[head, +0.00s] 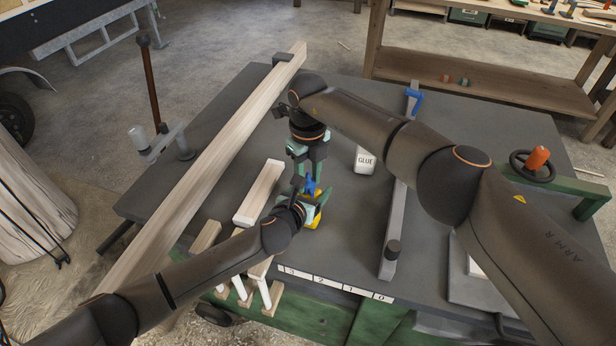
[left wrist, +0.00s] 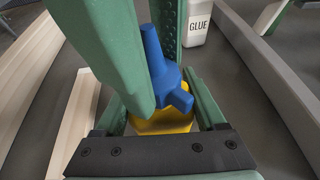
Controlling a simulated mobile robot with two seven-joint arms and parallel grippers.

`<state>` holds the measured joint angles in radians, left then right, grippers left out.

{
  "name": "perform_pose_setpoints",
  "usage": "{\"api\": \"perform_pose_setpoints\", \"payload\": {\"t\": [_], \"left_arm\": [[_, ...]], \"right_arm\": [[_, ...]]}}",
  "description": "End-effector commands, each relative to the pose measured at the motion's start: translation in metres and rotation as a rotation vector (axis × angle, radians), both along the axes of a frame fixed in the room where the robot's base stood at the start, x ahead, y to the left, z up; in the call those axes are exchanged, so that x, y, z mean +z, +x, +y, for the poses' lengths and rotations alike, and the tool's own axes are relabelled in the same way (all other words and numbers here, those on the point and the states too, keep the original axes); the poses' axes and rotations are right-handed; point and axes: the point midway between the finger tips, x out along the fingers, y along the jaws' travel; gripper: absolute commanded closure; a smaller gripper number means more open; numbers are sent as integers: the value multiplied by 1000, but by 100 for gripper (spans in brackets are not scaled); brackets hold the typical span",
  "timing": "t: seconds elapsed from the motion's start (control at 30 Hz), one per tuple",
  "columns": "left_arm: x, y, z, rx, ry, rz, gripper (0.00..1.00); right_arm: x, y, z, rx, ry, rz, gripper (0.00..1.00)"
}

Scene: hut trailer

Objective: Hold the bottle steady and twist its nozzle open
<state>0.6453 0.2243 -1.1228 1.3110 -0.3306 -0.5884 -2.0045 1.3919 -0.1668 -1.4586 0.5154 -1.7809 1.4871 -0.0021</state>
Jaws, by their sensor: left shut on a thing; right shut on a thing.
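The bottle has a yellow body (head: 316,222) and a blue nozzle (head: 310,187), and stands on the dark workbench. My left gripper (head: 309,211) is shut around the yellow body, which also shows low in the left wrist view (left wrist: 163,124). My right gripper (head: 308,180) comes down from above and is shut on the blue nozzle. In the left wrist view the nozzle (left wrist: 160,70) stands between the right gripper's green fingers, with its side lug showing. Much of the bottle is hidden by the grippers.
A white glue bottle (head: 365,160) stands just behind and right. A long wooden beam (head: 205,175) lies to the left, with a short wooden block (head: 259,192) nearer the bottle. A grey metal bar (head: 397,200) runs along the right. The bench front has a number scale (head: 335,285).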

Motion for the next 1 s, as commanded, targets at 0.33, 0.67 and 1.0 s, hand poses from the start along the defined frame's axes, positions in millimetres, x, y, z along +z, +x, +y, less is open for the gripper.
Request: {"api": "perform_pose_setpoints", "payload": {"t": [0.33, 0.67, 1.0], "left_arm": [[-1, 0, 1, 2, 2, 2, 100], [-1, 0, 1, 2, 2, 2, 100], [-1, 0, 1, 2, 2, 2, 100]], "right_arm": [[1, 1, 0, 327, -1, -2, 100], [1, 1, 0, 607, -1, -2, 100], [1, 1, 0, 780, -1, -1, 100]]}}
